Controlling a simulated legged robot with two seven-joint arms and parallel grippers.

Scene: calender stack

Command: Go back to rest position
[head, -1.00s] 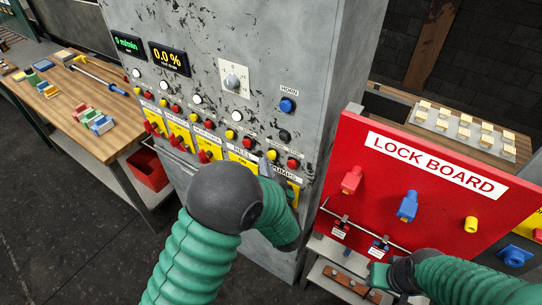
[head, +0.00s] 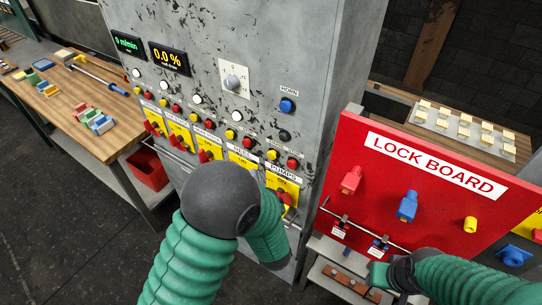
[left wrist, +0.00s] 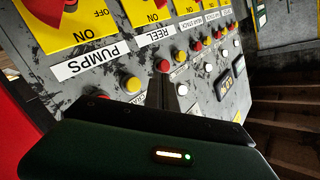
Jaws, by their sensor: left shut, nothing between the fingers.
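My left gripper (left wrist: 174,98) is shut and empty; its dark fingers show in front of the panel in the left wrist view. In the head view it is mostly hidden beside my dark arm joint, low at the PUMPS switch. The PUMPS switch's yellow plate (head: 291,186) is partly covered by my arm, and it also shows in the left wrist view (left wrist: 83,35). My right gripper (head: 379,275) is at the lower right, before the shelf under the lock board; its jaw state is unclear.
The grey control cabinet (head: 310,60) carries buttons, displays and a row of yellow switches. The red lock board (head: 435,215) stands close on the right, with a rail below. A wooden table (head: 65,105) and a red bin (head: 148,168) are at the left.

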